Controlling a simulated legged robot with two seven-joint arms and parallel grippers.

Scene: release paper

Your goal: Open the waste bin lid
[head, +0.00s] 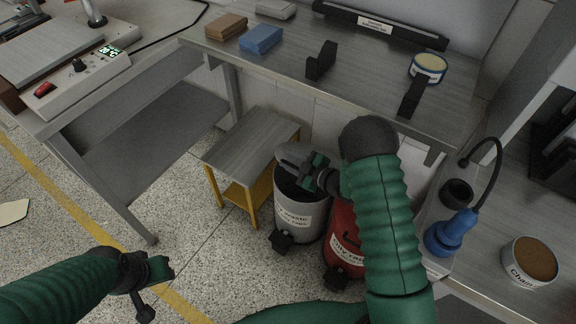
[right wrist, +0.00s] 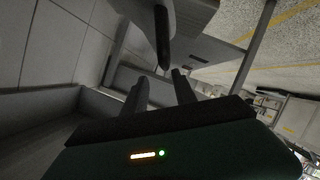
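The waste bin is a light grey round bin (head: 299,219) with a white label, on the floor under the bench. Its dark inside shows, and its grey lid (head: 292,150) stands raised and tilted at the back of the rim. My right gripper (head: 289,165) is over the bin opening, close to the lid's inner side. In the right wrist view its two fingers (right wrist: 160,88) are apart, with a dark curved edge (right wrist: 163,38), probably the lid, just past the tips. Contact cannot be told. My left gripper (head: 163,267) is low at left, away from the bin; its fingers are unclear.
A red bin (head: 344,240) stands right of the grey bin, partly behind my right arm. A small yellow-legged table (head: 252,150) is at its left. The bench (head: 290,75) overhangs behind, with a blue box (head: 261,39) on it. Floor in front is clear.

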